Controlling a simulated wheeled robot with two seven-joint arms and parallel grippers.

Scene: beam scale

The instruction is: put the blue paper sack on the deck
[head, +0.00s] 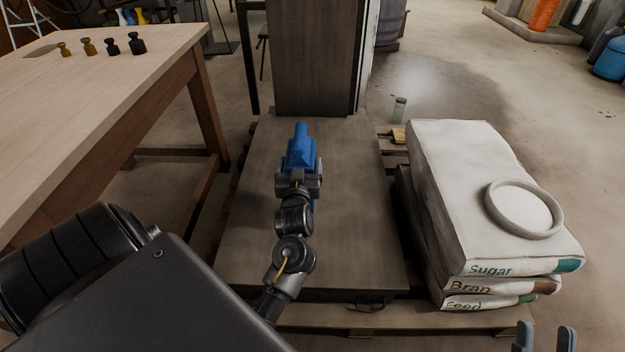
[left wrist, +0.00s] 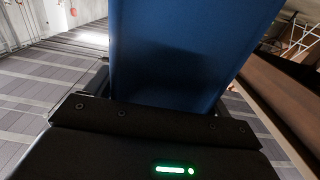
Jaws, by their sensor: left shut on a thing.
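The blue paper sack (head: 301,148) is in my left gripper (head: 299,180), which is shut on its near end. In the head view the sack lies over the middle of the brown deck (head: 345,250). I cannot tell whether it touches the deck or hangs above it. In the left wrist view the sack (left wrist: 185,50) fills the upper middle, and the fingertips are hidden there. My right gripper (head: 545,340) shows only its two fingertips at the bottom right edge; they are apart with nothing between them.
A stack of white sacks (head: 455,190) with a grey ring (head: 490,205) on top stands right of the deck. A tall wooden column (head: 313,60) rises at the deck's far end. A wooden table (head: 100,85) with several small weights stands at left.

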